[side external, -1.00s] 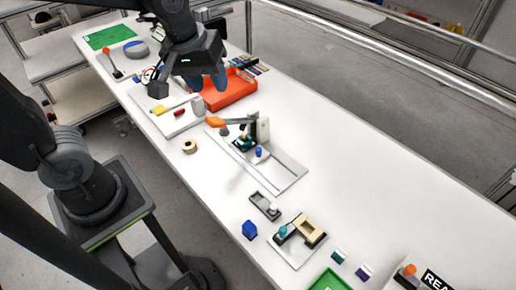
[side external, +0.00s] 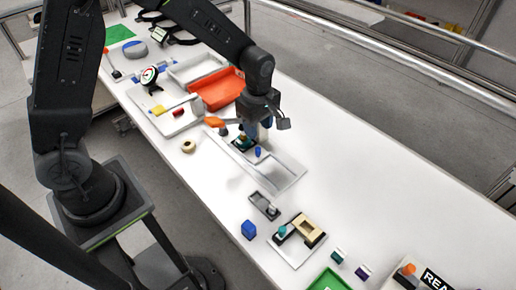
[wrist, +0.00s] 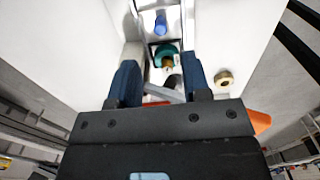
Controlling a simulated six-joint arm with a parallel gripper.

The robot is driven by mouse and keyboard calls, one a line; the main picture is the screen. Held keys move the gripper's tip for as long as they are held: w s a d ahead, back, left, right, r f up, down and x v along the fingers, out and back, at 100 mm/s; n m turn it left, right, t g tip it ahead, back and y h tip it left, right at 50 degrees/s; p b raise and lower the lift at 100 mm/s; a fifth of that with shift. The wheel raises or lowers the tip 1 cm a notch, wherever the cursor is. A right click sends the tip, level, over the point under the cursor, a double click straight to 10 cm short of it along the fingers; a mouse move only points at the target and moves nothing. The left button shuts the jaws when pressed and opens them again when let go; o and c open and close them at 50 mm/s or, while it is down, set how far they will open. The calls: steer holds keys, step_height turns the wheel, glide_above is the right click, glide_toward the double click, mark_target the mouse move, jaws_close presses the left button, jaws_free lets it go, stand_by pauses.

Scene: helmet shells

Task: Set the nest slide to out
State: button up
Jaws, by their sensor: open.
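The nest slide is on a white base plate with rails (side external: 283,176) in the middle of the table. Its blue knob (side external: 257,152) stands on the slide, and the knob also shows in the wrist view (wrist: 161,22). The teal nest (wrist: 167,50) is behind the knob, close to the press post, with a small brown-orange part in it. The press lever has an orange handle (side external: 214,122). My gripper (wrist: 160,75) is open and empty, fingers pointing down above the press end of the plate. In the side view my wrist hides most of the post.
A tan ring (side external: 188,146) lies left of the plate. An orange tray (side external: 215,92) and a white tray (side external: 172,121) stand behind. The table's right side is clear.

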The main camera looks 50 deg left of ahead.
mark_target(258, 149)
step_height(258, 149, down, 9)
stand_by(0.3)
steer(key=shift+c, duration=0.2)
jaws_close()
stand_by(0.4)
